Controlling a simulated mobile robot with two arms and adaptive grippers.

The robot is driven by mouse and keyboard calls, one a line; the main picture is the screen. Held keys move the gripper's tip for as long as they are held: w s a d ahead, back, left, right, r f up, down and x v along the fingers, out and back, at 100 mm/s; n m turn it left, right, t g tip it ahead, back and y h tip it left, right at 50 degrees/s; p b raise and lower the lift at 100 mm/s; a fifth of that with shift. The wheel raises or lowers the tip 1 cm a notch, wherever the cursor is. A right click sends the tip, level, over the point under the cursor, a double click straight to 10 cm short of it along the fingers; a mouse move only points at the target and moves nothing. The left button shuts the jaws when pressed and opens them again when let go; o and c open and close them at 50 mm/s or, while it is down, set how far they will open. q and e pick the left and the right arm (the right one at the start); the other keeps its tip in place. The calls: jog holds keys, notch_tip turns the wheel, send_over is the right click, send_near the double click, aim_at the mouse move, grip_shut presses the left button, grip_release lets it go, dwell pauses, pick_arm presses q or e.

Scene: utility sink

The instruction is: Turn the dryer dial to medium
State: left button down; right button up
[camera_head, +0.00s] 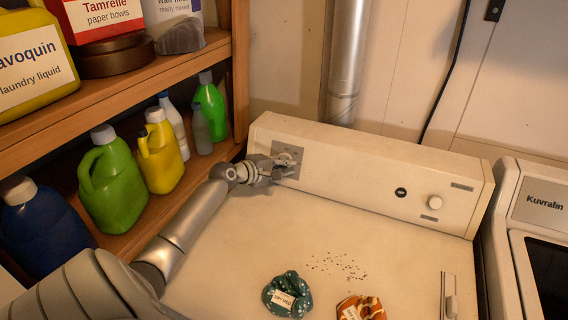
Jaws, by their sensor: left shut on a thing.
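The dryer (240,270) is cream-coloured, with a raised control panel (345,165) along its back. The dryer dial (287,158) sits on a grey square plate at the panel's left end and is partly covered by my gripper. My left gripper (284,168) reaches in from the left and is shut on the dial. The dial's markings and pointer are too small and hidden to read. A teal patterned cloth bundle (287,295) with a label that seems to read "DRY MED" lies on the dryer top. My right gripper is not in view.
A round white knob (435,202) and a black button (401,193) are on the panel's right. An orange patterned bundle (372,308) and dark specks (338,266) lie on the top. A wooden shelf (190,68) with several bottles stands left; another machine (536,205) stands right.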

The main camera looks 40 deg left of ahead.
pick_arm(q)
jog(key=m, duration=0.1)
jog(key=m+g+p, duration=0.1)
jog(key=m, duration=0.1)
jog(key=shift+s+f+m+p, duration=0.15)
jog(key=shift+m+p, duration=0.15)
jog(key=shift+s+a+f+m+g+y+p, duration=0.1)
jog(key=shift+f+m+g+y+p, duration=0.15)
jog(key=shift+m+g+p, duration=0.5)
jog(key=shift+s+a+f+m+g+y+p, duration=0.2)
jog(key=shift+m+p, duration=0.25)
jog(key=shift+m, duration=0.7)
jog(key=shift+w+d, duration=0.15)
jog(key=c, duration=1.4)
grip_release()
jog(key=shift+c, duration=0.2)
jog(key=shift+r, duration=0.1)
jog(key=v, duration=1.2)
jog(key=shift+d, duration=0.1)
